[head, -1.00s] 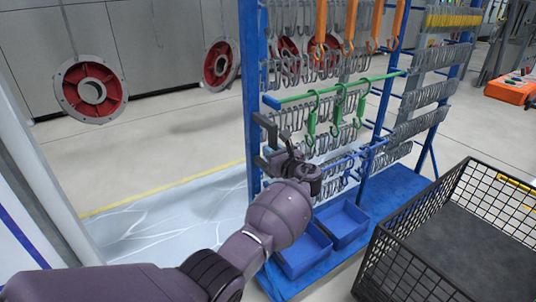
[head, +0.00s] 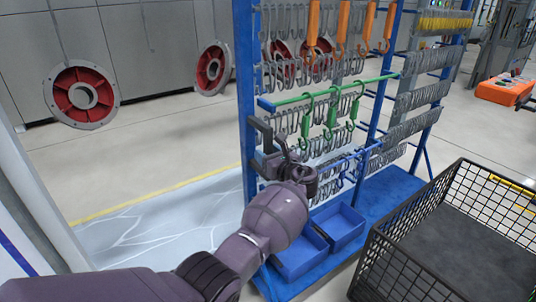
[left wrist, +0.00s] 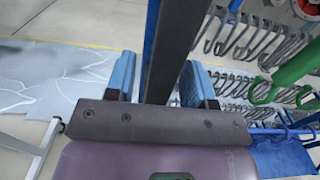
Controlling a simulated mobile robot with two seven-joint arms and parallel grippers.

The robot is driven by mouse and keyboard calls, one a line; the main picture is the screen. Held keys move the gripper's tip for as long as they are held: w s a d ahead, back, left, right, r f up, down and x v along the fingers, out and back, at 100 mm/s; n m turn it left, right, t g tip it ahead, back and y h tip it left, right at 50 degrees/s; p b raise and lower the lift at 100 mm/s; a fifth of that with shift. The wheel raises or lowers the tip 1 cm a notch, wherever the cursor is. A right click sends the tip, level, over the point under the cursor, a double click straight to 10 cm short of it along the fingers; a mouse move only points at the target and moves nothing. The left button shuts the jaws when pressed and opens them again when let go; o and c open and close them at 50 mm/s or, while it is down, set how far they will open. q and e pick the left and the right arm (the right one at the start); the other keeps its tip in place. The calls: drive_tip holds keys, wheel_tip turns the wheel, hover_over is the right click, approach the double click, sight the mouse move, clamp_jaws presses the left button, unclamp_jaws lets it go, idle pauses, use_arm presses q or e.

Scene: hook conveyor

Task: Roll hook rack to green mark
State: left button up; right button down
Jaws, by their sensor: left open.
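The hook rack (head: 246,100) is a blue frame with many grey hooks, orange and green hooks, and a blue base. It stands upright at the middle of the head view. A dark handle bar (head: 262,133) is on its left post. My left gripper (head: 270,152) is at this handle. In the left wrist view the open fingers (left wrist: 160,85) are on either side of the dark bar (left wrist: 172,40), with the blue post just behind. Whether the fingers touch the bar I cannot tell. No green floor mark shows. My right gripper is out of view.
A black wire crate (head: 445,235) stands close at the right of the rack. Blue bins (head: 340,228) sit on the rack's base. Red round parts (head: 82,95) hang at the back left.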

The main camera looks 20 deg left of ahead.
use_arm(q)
drive_tip(key=p+v, duration=0.2)
drive_tip(key=v, duration=0.9)
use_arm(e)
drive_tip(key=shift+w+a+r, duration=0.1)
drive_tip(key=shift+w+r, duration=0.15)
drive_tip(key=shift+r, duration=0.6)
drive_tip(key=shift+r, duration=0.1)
